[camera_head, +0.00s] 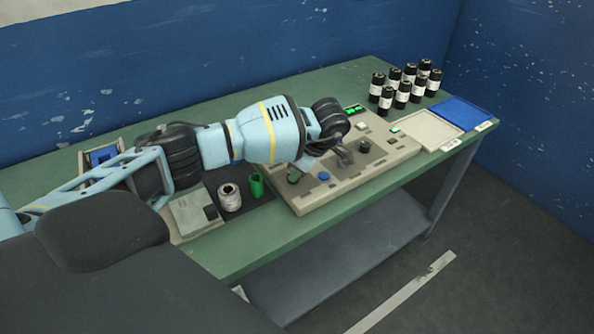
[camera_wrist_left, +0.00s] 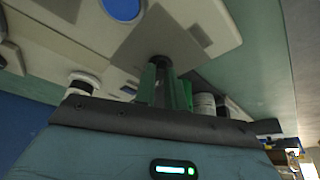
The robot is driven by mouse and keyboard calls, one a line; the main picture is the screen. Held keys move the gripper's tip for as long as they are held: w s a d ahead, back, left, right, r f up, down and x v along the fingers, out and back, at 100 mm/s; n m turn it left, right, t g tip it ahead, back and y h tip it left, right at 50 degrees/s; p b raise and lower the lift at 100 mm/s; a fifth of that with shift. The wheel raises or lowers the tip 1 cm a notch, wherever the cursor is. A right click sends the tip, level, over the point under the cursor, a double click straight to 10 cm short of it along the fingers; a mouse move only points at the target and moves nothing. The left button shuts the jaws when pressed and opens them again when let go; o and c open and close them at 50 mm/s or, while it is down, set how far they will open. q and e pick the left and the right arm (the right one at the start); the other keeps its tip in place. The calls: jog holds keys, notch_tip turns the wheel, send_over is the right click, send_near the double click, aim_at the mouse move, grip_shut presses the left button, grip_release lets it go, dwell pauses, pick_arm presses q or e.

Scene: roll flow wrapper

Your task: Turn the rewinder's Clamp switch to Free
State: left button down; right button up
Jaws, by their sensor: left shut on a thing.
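The rewinder's control panel (camera_head: 315,195) is a beige sloped box on the green table, with several knobs, buttons and lit displays. In the left wrist view, my left gripper (camera_wrist_left: 165,88) is shut on a dark switch knob (camera_wrist_left: 160,62), which stands on a dark grey square of the panel. In the head view the fingers mostly hide this knob. I cannot read its label or its setting. My right gripper is not in view.
A blue button (camera_head: 324,176) and a dark knob (camera_head: 364,145) lie close to the gripper. A green cylinder (camera_head: 257,185) and a white can (camera_head: 230,196) stand left of the panel.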

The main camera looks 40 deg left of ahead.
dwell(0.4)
pick_arm(q)
jog(key=c, duration=1.5)
grip_release()
jog(key=shift+o, duration=0.2)
jog(key=shift+d+r, duration=0.1)
jog(key=shift+r, duration=0.15)
jog(key=v, duration=0.6)
jog(key=shift+d+r, duration=0.25)
jog(key=shift+r, duration=0.35)
